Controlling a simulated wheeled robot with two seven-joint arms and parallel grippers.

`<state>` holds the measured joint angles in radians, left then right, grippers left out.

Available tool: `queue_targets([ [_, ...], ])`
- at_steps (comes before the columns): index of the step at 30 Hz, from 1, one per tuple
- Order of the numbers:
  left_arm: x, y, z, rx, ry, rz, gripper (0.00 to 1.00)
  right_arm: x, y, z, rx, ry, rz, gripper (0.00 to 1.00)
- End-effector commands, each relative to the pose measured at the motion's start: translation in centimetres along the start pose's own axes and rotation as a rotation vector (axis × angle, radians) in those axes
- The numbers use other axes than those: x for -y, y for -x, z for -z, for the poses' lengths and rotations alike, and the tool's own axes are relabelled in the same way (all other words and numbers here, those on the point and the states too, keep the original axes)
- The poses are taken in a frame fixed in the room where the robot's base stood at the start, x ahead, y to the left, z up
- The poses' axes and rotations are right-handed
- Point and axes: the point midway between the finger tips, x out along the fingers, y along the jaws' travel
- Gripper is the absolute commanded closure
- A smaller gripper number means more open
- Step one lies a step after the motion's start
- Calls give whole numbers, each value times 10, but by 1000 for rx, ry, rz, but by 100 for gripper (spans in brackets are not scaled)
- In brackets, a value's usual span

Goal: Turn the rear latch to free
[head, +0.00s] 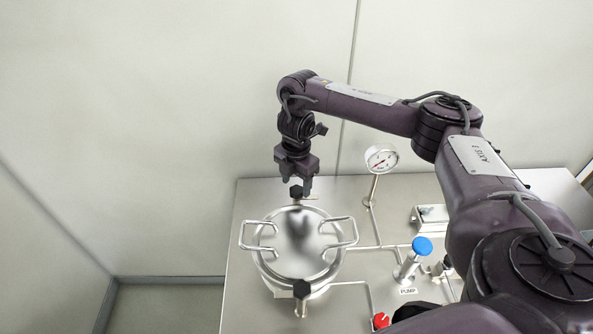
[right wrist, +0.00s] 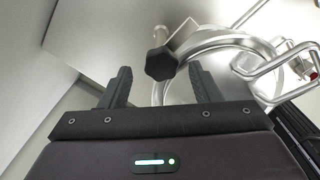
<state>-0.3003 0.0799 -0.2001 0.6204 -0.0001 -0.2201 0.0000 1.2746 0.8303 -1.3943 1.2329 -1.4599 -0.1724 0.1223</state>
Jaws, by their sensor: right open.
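The rear latch (head: 296,192) has a black faceted knob and a small metal arm at the back edge of the round steel vessel lid (head: 297,243). In the right wrist view the latch knob (right wrist: 160,64) shows in front of the fingers, between their lines. My right gripper (head: 299,184) points down right at the rear latch, its jaws open and empty. Both fingers show in the right wrist view (right wrist: 161,84), apart from each other. I cannot tell whether a finger touches the knob. My left gripper is not in view.
A front latch (head: 301,289) with a black knob sits at the lid's near edge. The lid has two wire handles (head: 342,233). A gauge (head: 381,158), a blue-topped pump handle (head: 422,246) and a red knob (head: 381,320) stand to the right on the steel bench (head: 247,205).

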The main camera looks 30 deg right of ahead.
Motion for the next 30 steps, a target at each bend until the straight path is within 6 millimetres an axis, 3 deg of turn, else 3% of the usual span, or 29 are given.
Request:
queue_targets([
  [13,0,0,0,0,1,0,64,0,55,-1,2,-1,-1,43],
  [30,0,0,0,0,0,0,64,1,62,-1,0,-3,1,43],
])
